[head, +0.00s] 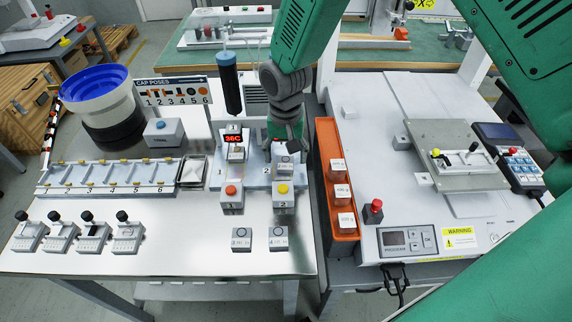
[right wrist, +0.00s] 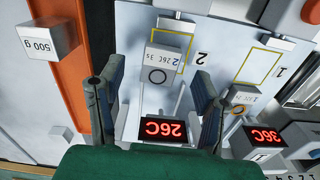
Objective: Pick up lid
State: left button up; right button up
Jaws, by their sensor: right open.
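No part is clearly recognisable as a lid. My right gripper (head: 287,146) comes down from above over station 2 in the head view. In the right wrist view its two fingers (right wrist: 150,82) stand wide apart with nothing held between them. In the head view the gripper partly hides station 2. My left gripper is not in view.
Station 1 with a red 36C display (head: 233,138) stands left of the gripper. An orange tray (head: 322,150) with weight blocks stands close on the right. A dark hanging screwdriver (head: 229,85) is upper left.

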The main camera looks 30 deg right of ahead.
aim_at(286, 164)
jog(key=shift+w+a+f, duration=0.1)
jog(key=shift+a+f, duration=0.1)
jog(key=shift+f, duration=0.45)
jog(key=shift+a+f, duration=0.15)
jog(key=shift+f, duration=0.45)
jog(key=shift+d, duration=0.5)
jog(key=c, duration=1)
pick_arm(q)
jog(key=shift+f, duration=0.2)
pick_arm(e)
jog(key=shift+c, duration=0.5)
jog(key=shift+a, duration=0.15)
